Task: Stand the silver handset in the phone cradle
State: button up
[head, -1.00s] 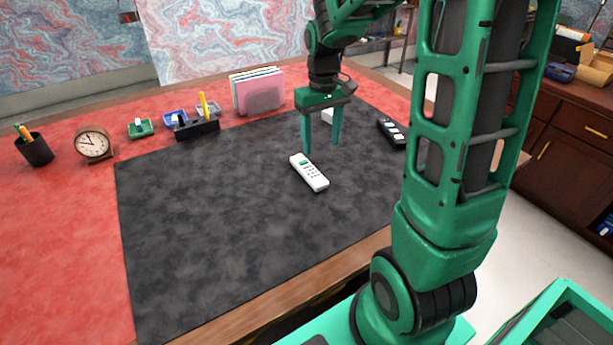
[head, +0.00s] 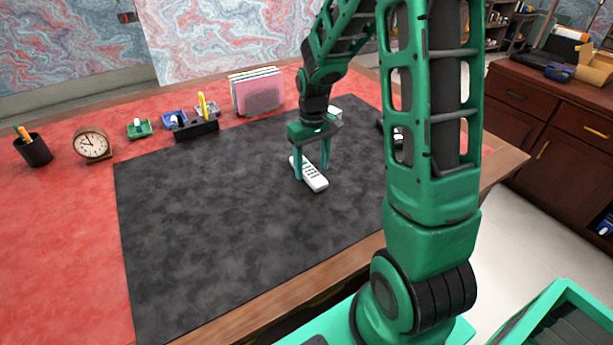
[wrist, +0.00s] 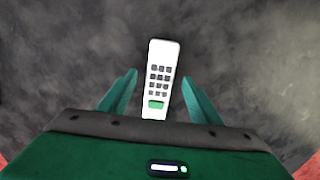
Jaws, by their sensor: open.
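The silver handset (head: 315,180) lies flat on the dark desk mat, keypad up, with a small green screen. It also shows in the wrist view (wrist: 161,75), running lengthwise between the fingers. My gripper (head: 312,173) is open above the handset, with one finger on each side of it. In the wrist view my gripper (wrist: 160,78) shows a gap between each finger and the handset, and nothing is held. A small pale object (head: 335,112) stands behind my gripper, partly hidden; it may be the phone cradle, but I cannot tell.
A black remote-like object (head: 398,137) lies at the mat's right, mostly behind my arm. A file holder (head: 257,92), small coloured trays (head: 175,119), a clock (head: 93,145) and a pen cup (head: 34,149) line the back. The mat's (head: 210,220) left and middle are clear.

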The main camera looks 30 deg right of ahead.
jog(key=shift+f, duration=0.95)
jog(key=c, duration=1.4)
jog(key=shift+o, duration=0.2)
